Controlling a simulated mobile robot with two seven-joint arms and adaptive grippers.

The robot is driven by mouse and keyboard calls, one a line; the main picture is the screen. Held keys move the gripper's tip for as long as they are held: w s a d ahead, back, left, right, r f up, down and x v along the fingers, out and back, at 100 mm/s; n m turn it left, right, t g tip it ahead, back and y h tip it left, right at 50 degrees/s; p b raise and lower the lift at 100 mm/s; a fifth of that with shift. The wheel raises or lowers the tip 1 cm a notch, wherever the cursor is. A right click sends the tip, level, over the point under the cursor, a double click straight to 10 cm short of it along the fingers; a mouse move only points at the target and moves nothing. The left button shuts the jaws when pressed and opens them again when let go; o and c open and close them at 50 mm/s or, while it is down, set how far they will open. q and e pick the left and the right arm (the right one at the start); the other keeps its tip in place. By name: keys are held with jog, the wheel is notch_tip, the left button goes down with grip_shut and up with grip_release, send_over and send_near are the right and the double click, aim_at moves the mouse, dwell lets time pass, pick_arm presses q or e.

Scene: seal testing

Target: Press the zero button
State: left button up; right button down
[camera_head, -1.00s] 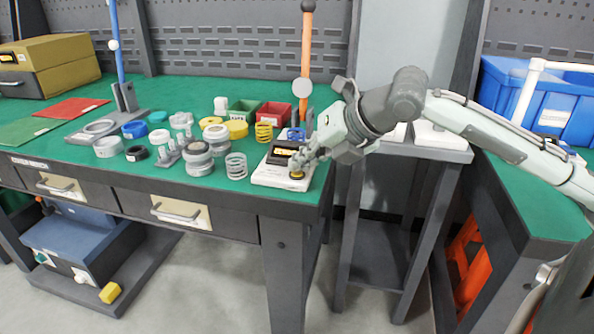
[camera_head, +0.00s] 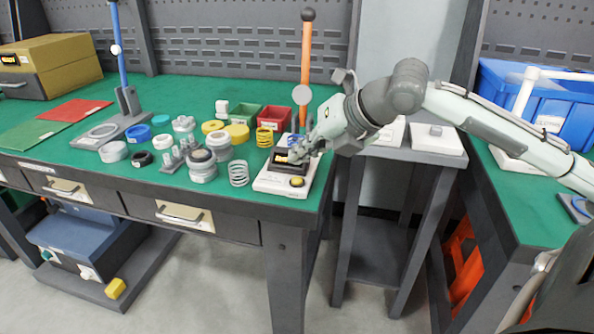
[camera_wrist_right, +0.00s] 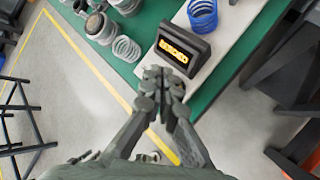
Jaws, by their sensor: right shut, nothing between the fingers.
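The tester is a white base (camera_head: 272,187) at the front right corner of the green bench. It carries a dark display box (camera_head: 280,163) with lit yellow digits, which also shows in the right wrist view (camera_wrist_right: 182,47). A round yellow button (camera_head: 297,182) sits on the base's front right part. My right gripper (camera_head: 298,155) is shut and empty above the base, behind the button and beside the display. In the right wrist view its closed fingertips (camera_wrist_right: 163,77) are just in front of the display and the button cannot be seen. My left gripper is not in view.
A spring (camera_head: 238,174), seal rings and cylinders (camera_head: 202,165) stand left of the tester. Green (camera_head: 245,114) and red (camera_head: 277,119) bins stand behind. An orange post (camera_head: 306,65) rises behind the tester. A grey side table (camera_head: 420,153) stands to the right.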

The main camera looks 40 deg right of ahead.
jog(key=shift+r, duration=0.55)
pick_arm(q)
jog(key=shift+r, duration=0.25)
pick_arm(e)
jog(key=shift+r, duration=0.85)
